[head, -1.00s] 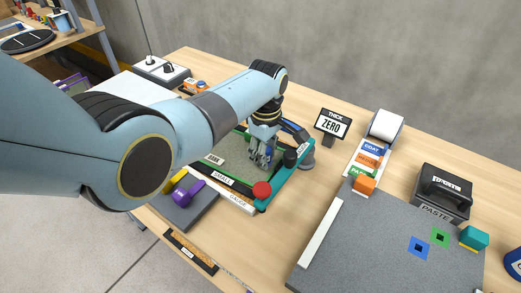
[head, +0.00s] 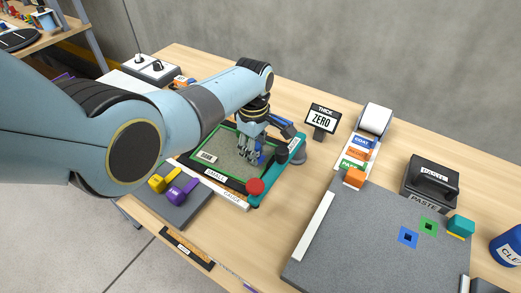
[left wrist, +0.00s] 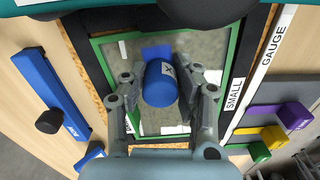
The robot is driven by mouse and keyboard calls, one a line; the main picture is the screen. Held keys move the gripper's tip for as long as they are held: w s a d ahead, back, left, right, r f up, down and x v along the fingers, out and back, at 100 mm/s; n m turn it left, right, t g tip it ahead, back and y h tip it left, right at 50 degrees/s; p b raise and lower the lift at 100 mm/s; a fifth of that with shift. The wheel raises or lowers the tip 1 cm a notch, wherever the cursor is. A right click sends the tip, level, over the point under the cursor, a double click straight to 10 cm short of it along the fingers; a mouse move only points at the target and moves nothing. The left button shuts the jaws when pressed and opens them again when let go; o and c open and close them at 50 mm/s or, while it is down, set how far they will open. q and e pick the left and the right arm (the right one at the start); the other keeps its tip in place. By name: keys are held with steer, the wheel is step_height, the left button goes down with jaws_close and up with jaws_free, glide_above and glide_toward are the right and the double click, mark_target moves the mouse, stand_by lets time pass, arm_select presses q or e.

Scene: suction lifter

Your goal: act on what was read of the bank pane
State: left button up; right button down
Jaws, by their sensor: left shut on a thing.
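The pane (head: 228,152) is grey and speckled in a green frame, with a white label at its left. It lies flat in a dark tray marked SMALL (head: 215,177). My left gripper (head: 252,150) is over the right part of the pane, pointing down. In the left wrist view, its fingers (left wrist: 163,92) are shut on a blue cylinder (left wrist: 160,83) with a dark mark on its pale end; a flat blue patch shows behind it. Whether the cylinder touches the pane is unclear. A black sign (head: 321,119) reads THICK ZERO. My right gripper is not in view.
A white GAUGE strip (head: 232,199) and red knob (head: 255,186) border the tray. Coloured cards (head: 359,154), a grey mat (head: 375,250) and a PASTE box (head: 430,180) are at right. Bare table lies between.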

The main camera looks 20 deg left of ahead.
mark_target(265, 161)
arm_select(q)
steer(key=shift+a, duration=1.35)
steer(key=shift+w+a, duration=0.15)
steer(key=shift+d+f+p, duration=0.1)
steer(key=shift+d+p, duration=0.3)
steer(key=shift+d, duration=2.6)
steer(key=shift+s+d, duration=0.2)
steer(key=shift+a, duration=0.25)
steer(key=shift+w+a+p, duration=0.1)
steer(key=shift+a+p, duration=0.25)
steer(key=shift+a, duration=0.55)
steer(key=shift+w+a, duration=0.1)
steer(key=shift+a, duration=1.95)
